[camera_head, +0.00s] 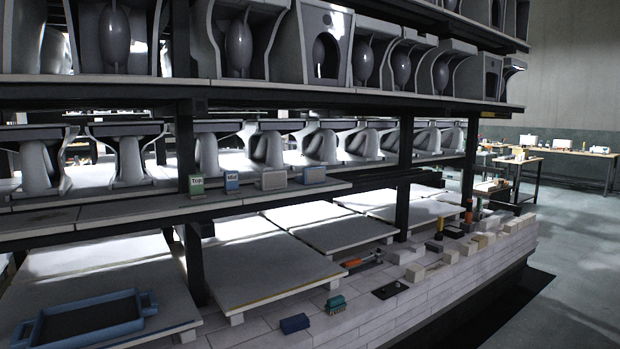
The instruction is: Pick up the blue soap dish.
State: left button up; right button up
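A small dark blue block-like item (294,323) lies on the pale brick ledge at the bottom centre. It may be the blue soap dish, but it is too small to be sure. A teal item with a brush-like lower side (335,303) lies just to its right, apart from it. A larger blue tray (137,326) with raised rims and end handles sits on the lowest shelf at the bottom left, and its floor is dark. Neither of my grippers is in view.
Shelves above hold several grey and white ceramic pieces. Dark posts (193,265) stand between the pale slabs (260,268). Bricks and tools line the ledge to the right. The floor (570,270) at right is clear.

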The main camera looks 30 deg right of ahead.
aim_at(313, 174)
jog(key=i+l+u, duration=0.15)
jog(key=l, duration=0.55)
jog(key=i+l+u, duration=0.1)
jog(key=i+l, duration=0.15)
jog(key=l, duration=0.5)
jog(key=i+l+u, duration=0.15)
jog(key=l, duration=0.6)
jog(key=l+u, duration=0.15)
jog(key=l, duration=0.6)
jog(key=i+l+u, duration=0.15)
jog(key=l, duration=0.65)
